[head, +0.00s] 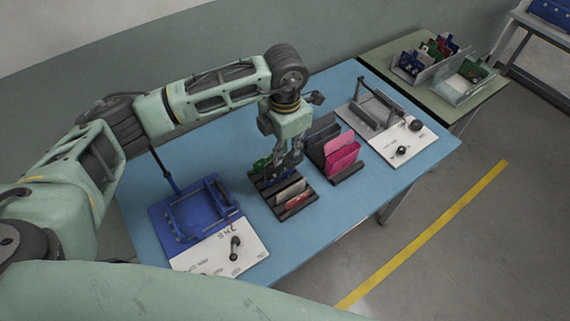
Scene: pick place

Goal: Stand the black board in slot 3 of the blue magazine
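My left gripper (287,163) points down over a small black slotted rack (298,211) at the middle of the blue table. Its fingertips are among the boards there, and I cannot tell whether they hold one. A green board (261,164), a pale board (290,191) and a red board (299,200) stand in this rack. A second dark rack (347,176) beside it holds dark grey boards (322,133) and pink boards (342,151). I cannot tell which board is the black one. No blue magazine with numbered slots is clear; a blue frame fixture (188,213) stands at the left.
The blue table (340,213) has free room in front of the racks. A white base plate with a black knob (235,249) adjoins the blue fixture. A grey fixture (377,110) stands at the right. A green table (421,94) with filled trays is behind it.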

